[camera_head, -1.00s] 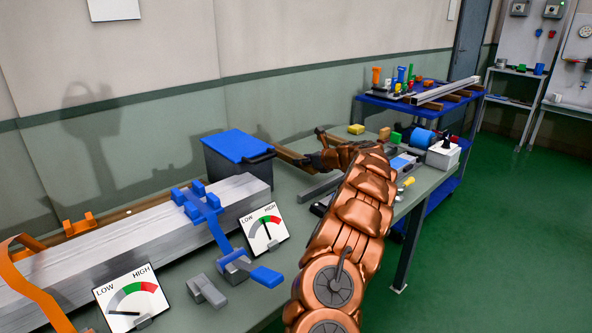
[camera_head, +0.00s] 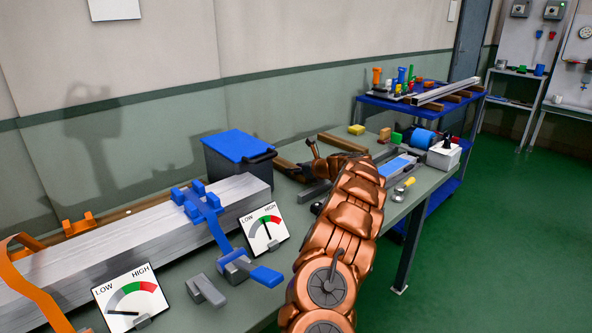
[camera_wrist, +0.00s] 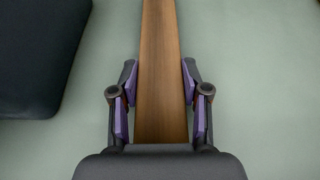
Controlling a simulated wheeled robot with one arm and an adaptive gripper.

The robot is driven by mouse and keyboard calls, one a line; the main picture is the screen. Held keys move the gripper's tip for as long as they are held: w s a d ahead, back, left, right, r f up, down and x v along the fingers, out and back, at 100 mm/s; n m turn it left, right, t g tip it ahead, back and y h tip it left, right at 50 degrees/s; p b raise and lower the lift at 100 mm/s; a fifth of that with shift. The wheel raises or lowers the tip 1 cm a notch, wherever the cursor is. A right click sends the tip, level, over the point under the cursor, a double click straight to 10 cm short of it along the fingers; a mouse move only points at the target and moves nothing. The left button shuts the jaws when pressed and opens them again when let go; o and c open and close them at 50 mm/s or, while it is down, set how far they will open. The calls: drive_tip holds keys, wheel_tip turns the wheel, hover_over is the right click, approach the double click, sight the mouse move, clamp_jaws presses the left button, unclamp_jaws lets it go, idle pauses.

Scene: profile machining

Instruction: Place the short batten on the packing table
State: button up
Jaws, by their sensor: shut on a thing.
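A brown wooden batten (camera_wrist: 161,65) lies between the fingers of my gripper (camera_wrist: 160,95) in the wrist view, pointing straight away from me. The purple finger pads close on its two sides. In the head view its far part (camera_head: 282,163) shows beside the blue-lidded box, low over the grey-green table (camera_head: 408,205). I cannot tell whether it touches the tabletop. My gripper (camera_head: 292,174) is partly hidden behind my copper arm there. Another brown wooden piece (camera_head: 343,144) shows farther back on the table.
A dark box with a blue lid (camera_head: 238,148) stands just left of the batten. Two gauges (camera_head: 264,229), a long metal profile (camera_head: 110,243) and blue clamps occupy the near left. A blue roll (camera_head: 422,138) and white container (camera_head: 444,155) stand at the right end.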

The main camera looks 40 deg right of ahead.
drive_tip(key=o, duration=1.2)
drive_tip(key=shift+o, duration=0.2)
drive_tip(key=shift+r, duration=0.1)
drive_tip(key=shift+s+r, duration=0.3)
drive_tip(key=shift+s, duration=0.15)
drive_tip(key=shift+v, duration=5.5)
